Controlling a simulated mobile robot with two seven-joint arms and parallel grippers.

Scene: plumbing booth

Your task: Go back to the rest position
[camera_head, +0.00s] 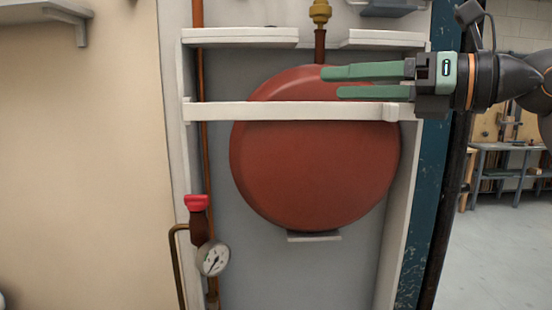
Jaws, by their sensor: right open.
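My right gripper (332,83) comes in from the right edge at the upper right. Its two green fingers point left and are apart, with nothing between them. They show in front of the upper part of a round red tank (310,175), just above the white crossbar (290,111). I cannot tell whether the lower finger touches the bar or the tank. My left gripper does not show.
A copper pipe (198,60) runs down the left of the white-framed recess. A red-capped valve (196,203) and a pressure gauge (213,259) sit low on it. A brass fitting (320,12) is above the tank. Workbenches (507,150) stand far right beyond open floor.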

